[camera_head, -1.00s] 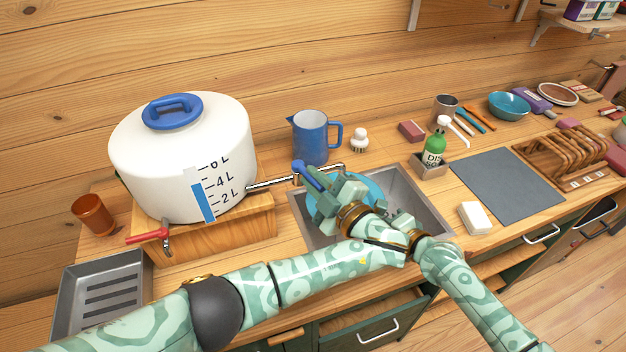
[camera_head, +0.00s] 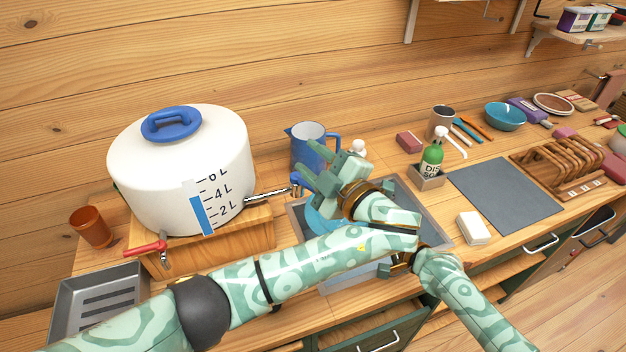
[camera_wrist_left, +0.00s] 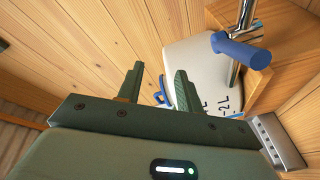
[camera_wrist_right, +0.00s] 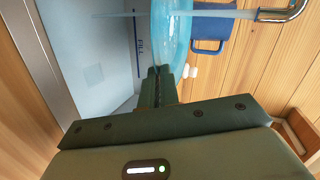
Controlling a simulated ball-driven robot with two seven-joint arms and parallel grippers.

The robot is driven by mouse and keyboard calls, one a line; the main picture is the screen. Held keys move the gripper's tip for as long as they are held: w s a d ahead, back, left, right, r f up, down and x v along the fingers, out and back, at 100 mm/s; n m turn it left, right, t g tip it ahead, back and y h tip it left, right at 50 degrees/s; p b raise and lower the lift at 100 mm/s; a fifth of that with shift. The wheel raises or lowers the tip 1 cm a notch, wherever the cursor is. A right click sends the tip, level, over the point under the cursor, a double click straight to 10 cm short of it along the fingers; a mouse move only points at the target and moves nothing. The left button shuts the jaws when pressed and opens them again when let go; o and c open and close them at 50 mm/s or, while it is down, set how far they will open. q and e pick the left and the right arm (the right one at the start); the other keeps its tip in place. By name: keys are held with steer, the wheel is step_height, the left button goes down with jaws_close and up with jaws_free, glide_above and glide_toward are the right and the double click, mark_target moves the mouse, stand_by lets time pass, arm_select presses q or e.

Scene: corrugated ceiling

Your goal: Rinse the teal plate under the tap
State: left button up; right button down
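The teal plate (camera_head: 318,221) is over the sink (camera_head: 436,229), partly covered by my left arm. In the right wrist view my right gripper (camera_wrist_right: 158,72) is shut on the edge of the plate (camera_wrist_right: 172,32). A thin stream of water runs from the tap spout (camera_wrist_right: 285,13) across the plate. My left gripper (camera_head: 325,172) is open and empty, raised above the sink near the tap's blue handle (camera_head: 296,184). The left wrist view shows its fingers (camera_wrist_left: 158,80) apart and the handle (camera_wrist_left: 240,50) clear of them.
The white water tank (camera_head: 175,165) stands left of the sink on a wooden block. A blue jug (camera_head: 308,148) stands behind the sink. The mat is clear.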

arm_select(q)
steer(key=shift+r, duration=0.85)
